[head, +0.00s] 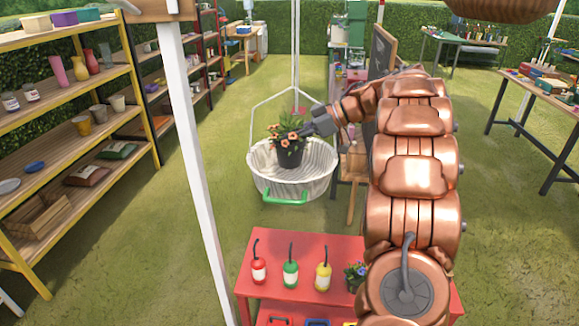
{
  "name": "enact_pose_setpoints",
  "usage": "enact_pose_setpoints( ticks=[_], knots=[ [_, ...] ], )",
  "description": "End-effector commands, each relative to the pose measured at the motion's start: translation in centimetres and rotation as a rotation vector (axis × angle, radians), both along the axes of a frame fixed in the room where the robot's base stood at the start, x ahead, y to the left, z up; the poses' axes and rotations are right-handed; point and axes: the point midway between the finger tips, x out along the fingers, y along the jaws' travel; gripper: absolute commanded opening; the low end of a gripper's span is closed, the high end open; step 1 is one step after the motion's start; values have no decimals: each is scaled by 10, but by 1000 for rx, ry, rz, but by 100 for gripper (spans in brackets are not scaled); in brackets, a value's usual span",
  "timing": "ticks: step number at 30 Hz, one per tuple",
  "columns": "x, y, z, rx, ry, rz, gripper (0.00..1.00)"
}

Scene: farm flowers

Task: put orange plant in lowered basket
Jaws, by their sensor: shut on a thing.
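The orange plant (288,150) has orange flowers and green leaves in a dark pot. It appears upright, at or just inside the opening of the white basket (262,182). The fingertips are small and partly hidden by the leaves. I cannot tell whether the pot touches the basket floor.
A white post (200,160) stands left of the basket. Shelves (70,120) line the left side. A wooden table (545,95) stands at the right. Grass is open between.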

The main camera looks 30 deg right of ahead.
Motion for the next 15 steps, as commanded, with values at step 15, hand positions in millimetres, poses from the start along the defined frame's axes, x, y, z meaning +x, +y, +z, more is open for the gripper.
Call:
enact_pose_setpoints(
  ticks=[15],
  knots=[
    [0,-2,-58,2,0,-4,0]
  ],
)
